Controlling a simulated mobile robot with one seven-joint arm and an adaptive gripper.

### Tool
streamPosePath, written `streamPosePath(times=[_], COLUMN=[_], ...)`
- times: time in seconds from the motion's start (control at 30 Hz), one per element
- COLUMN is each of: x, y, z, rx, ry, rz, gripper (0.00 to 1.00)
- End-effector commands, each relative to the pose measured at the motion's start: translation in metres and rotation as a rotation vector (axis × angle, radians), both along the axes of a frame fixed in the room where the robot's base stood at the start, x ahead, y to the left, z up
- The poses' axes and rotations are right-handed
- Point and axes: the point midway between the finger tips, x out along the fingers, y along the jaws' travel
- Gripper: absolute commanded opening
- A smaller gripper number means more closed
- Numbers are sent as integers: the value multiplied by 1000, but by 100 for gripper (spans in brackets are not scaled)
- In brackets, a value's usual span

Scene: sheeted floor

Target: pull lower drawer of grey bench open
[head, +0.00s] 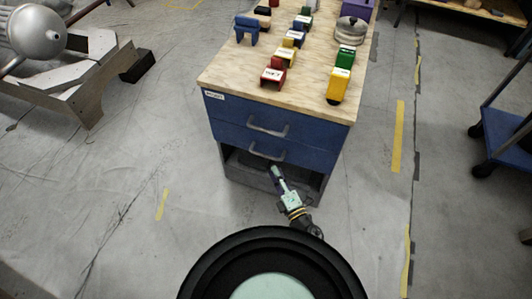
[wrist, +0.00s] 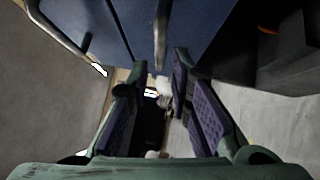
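The bench (head: 222,78) has a pale wooden top, two blue drawers and a grey lower frame. The upper drawer (head: 230,113) and the lower drawer (head: 225,138) look shut, each with a grey bar handle. The lower drawer's handle (head: 267,153) also shows in the wrist view (wrist: 161,35), just beyond and roughly between my fingertips. My gripper (head: 273,168) is just below that handle in the head view. In the wrist view my gripper (wrist: 160,65) is open, its purple-padded fingers apart with no handle clearly between them. Contact with the handle cannot be told.
The upper drawer's handle (wrist: 58,27) is at the left in the wrist view. Coloured blocks (head: 273,73) and a metal lidded pot (head: 350,30) stand on the bench top. A blue cart (head: 505,135) is at the right.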

Motion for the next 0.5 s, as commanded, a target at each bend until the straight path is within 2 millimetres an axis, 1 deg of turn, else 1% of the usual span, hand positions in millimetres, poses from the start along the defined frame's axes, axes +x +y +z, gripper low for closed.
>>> streamPosePath(times=[0.03, 0.1, 0.3, 0.5], x=[10, 22, 52, 66], y=[5, 12, 28, 37], z=[3, 5, 9, 11], rx=[1, 0, 0, 1], ry=[-4, -3, -3, -2], rz=[2, 2, 2, 2], gripper=[20, 20, 20, 20])
